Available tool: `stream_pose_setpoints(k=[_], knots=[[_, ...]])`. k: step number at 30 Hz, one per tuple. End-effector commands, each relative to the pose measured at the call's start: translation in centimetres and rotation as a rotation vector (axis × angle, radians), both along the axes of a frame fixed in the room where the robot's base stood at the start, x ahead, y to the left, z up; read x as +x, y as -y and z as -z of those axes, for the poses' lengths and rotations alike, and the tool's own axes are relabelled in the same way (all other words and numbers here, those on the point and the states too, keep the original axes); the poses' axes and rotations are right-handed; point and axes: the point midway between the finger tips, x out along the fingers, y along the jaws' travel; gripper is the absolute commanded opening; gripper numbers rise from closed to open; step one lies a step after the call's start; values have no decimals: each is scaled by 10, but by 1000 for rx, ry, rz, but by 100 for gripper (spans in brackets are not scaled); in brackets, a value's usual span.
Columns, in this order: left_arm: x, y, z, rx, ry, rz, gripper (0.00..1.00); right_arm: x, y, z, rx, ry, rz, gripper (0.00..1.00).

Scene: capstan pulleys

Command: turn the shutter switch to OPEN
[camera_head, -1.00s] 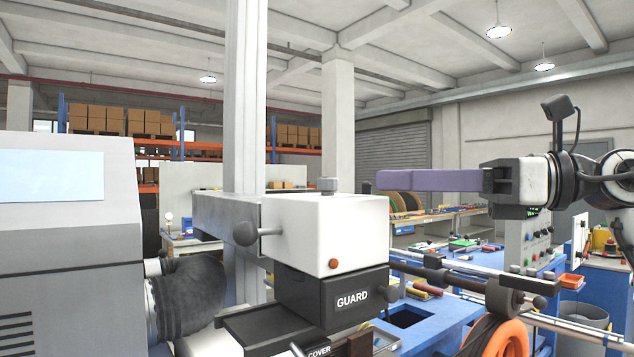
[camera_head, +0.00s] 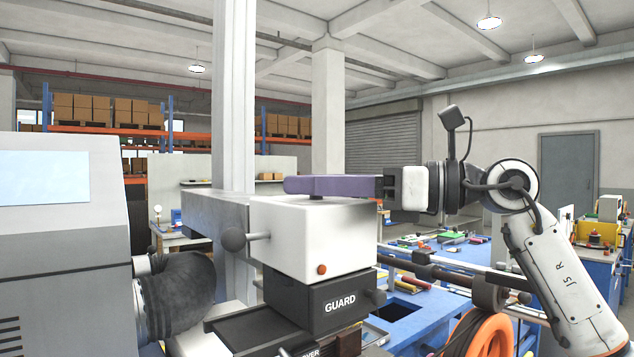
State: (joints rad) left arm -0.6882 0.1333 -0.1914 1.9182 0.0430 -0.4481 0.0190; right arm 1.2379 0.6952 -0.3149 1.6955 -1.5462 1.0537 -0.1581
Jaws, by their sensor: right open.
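No switch marked shutter or OPEN can be read in this view. A white box (camera_head: 314,236) stands on a black block (camera_head: 322,297) marked GUARD. It has a small orange button and a round grey ball handle (camera_head: 234,239) on its left. A small grey knob on the box's top is now mostly hidden by my right gripper. My right gripper (camera_head: 294,185) has long purple fingers that reach left, level, across the top of the white box. It is open, and I see nothing held; contact with the knob cannot be told. My left gripper is not in view.
A large grey machine (camera_head: 64,240) with a pale screen and a black ribbed hose (camera_head: 180,297) fills the left. A grey column (camera_head: 233,95) rises behind the box. An orange ring (camera_head: 485,335) and a horizontal rod lie at the lower right, near my right arm.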

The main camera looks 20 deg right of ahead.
Motion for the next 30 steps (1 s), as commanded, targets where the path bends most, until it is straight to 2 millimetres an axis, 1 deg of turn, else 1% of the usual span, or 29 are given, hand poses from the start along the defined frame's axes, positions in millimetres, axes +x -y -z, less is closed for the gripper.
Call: stream_pose_setpoints(k=[2, 5, 9, 10, 16, 20, 30], knots=[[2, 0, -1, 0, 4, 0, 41, 0, 0, 0, 0, 0, 0, 41], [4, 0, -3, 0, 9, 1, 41, 0, 0, 0, 0, 0, 0, 26], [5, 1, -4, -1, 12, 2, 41, 0, 0, 0, 0, 0, 0, 3], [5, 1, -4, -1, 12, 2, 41, 0, 0, 0, 0, 0, 0, 0], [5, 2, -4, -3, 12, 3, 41, -1, 0, 0, -1, 2, 17, 0], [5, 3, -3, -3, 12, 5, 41, -1, 0, 1, -4, 3, 63, 0], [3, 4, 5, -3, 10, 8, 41, -2, -1, 1, -3, 8, 282, 0]])
